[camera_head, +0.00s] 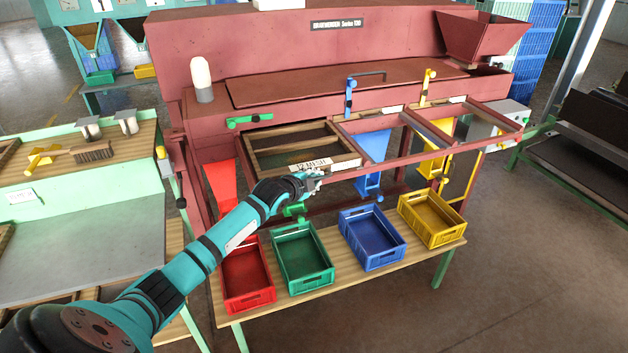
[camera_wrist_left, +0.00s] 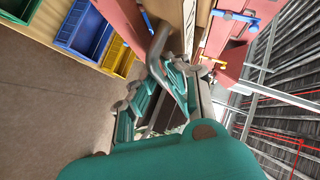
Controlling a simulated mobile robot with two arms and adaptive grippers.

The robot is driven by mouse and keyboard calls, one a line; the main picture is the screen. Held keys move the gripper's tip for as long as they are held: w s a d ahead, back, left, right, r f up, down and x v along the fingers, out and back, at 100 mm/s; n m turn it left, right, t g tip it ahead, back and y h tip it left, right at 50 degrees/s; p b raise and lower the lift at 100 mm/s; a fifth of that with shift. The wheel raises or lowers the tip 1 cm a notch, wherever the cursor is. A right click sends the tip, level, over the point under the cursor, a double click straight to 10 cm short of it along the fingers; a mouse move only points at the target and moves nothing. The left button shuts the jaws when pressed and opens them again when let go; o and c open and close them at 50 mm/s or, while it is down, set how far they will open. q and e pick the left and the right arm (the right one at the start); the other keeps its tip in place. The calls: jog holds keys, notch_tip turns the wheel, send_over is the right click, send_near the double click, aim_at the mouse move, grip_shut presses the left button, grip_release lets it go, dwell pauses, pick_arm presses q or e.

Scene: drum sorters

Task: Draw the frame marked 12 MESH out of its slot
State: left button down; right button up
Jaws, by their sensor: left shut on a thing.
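The wooden frame marked 12 MESH (camera_head: 325,163) lies on the rails in front of the red sorter (camera_head: 300,50), its mesh showing and much of its length outside the slot. Its label faces front. My left gripper (camera_head: 311,182) is at the frame's front bar, just below the label, and is shut on the frame. In the left wrist view, a dark grey curved bar (camera_wrist_left: 160,38) runs to the fingers of my left gripper (camera_wrist_left: 163,75); the exact contact is hidden. My right gripper is not in view.
Red (camera_head: 247,275), green (camera_head: 303,255), blue (camera_head: 371,238) and yellow (camera_head: 431,219) crates stand on a bench below the chutes. Green (camera_head: 249,120), blue (camera_head: 350,95) and yellow (camera_head: 427,85) latches sit on the sorter. A brush (camera_head: 92,152) lies on the left table.

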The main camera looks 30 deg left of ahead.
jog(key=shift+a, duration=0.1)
pick_arm(q)
jog(key=c, duration=1.4)
grip_release()
jog(key=shift+o, duration=0.6)
jog(key=v, duration=1.2)
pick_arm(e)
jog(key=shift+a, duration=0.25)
pick_arm(q)
jog(key=shift+f, duration=0.15)
